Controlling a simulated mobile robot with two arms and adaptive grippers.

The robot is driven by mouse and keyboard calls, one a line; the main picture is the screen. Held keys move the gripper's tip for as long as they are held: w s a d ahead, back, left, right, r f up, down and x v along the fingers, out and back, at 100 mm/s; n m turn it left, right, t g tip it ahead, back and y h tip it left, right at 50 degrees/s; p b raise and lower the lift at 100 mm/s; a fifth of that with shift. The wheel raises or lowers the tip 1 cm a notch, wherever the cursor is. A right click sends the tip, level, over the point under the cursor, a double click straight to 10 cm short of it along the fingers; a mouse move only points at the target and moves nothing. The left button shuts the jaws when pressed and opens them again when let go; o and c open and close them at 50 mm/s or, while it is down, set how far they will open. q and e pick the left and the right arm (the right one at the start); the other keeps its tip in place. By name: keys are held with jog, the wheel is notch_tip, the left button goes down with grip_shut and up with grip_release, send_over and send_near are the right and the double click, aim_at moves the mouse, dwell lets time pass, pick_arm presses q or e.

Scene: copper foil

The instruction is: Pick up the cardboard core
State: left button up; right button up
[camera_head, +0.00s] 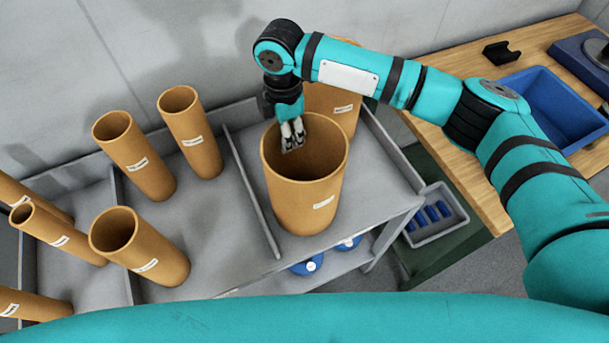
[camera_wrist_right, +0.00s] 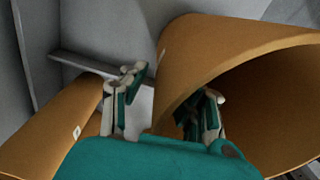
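A wide, open-topped orange-brown cardboard core (camera_head: 310,200) with a white label stands upright in the right compartment of a grey rack. My right gripper (camera_head: 292,137) reaches down from above at its far rim. In the right wrist view the right gripper (camera_wrist_right: 168,105) is open. One finger shows against the opening of the core (camera_wrist_right: 235,50) and the other outside its wall, with the rim between them. I cannot tell whether either finger touches the wall. Another core (camera_head: 345,101) stands behind, partly hidden by my arm. My left gripper is not in view.
Several narrower cores, such as this core (camera_head: 147,165), stand or lean in the compartments to the left. A thin grey divider (camera_head: 251,190) separates them from the wide core. A wooden table (camera_head: 455,150) with a blue bin (camera_head: 550,108) stands at right.

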grip_shut()
jog(key=shift+r, duration=0.2)
dwell(0.6)
